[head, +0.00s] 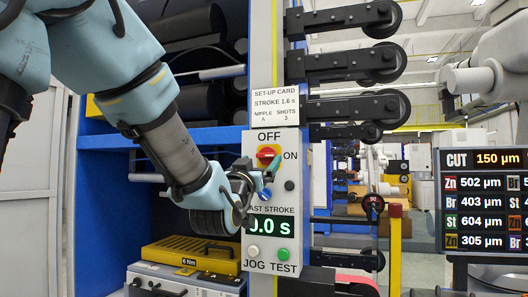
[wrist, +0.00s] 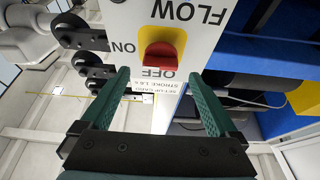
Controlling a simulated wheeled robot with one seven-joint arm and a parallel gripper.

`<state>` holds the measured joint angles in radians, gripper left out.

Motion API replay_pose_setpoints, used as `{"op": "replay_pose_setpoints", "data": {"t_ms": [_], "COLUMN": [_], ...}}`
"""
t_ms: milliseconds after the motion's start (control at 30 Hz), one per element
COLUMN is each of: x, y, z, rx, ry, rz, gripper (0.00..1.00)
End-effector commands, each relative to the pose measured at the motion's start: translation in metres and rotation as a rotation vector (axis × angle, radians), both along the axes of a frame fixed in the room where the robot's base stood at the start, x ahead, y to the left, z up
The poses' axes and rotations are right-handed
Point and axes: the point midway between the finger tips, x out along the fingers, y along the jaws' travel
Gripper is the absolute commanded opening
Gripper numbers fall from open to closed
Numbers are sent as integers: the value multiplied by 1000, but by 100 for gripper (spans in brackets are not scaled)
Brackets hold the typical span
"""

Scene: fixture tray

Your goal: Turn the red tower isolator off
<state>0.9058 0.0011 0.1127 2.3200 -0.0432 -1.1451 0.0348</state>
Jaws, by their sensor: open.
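The red isolator knob (head: 268,153) sits on a yellow plate on the grey tower panel, with OFF printed above it and ON to its right. Its handle looks to lie level, along the ON side. In the upside-down wrist view the knob (wrist: 160,55) is centred, with ON to its left and OFF just below it. My gripper (head: 270,178) is in front of the panel, just below the knob in the head view. In the wrist view my gripper (wrist: 158,74) is open and empty, its teal fingers apart on either side of the OFF label. No contact with the knob shows.
A set-up card (head: 275,105) is above the knob. A dark round button (head: 289,185) and a green display (head: 270,227) are below it, with JOG (head: 253,250) and TEST (head: 283,252) buttons lower down. Black rollers (head: 383,61) stick out at the right. A yellow case (head: 190,254) stands lower left.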

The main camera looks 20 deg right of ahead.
Motion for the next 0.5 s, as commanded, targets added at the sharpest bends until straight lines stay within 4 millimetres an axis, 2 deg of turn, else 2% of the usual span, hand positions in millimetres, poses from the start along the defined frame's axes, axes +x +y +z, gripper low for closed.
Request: {"op": "replay_pose_setpoints", "data": {"t_ms": [33,200,500], "x": [6,21,28], "y": [-6,-20,-26], "z": [6,13,15], "rx": [1,1,1], "ry": [1,2,2], "rz": [0,0,0], "gripper": [95,95,95]}}
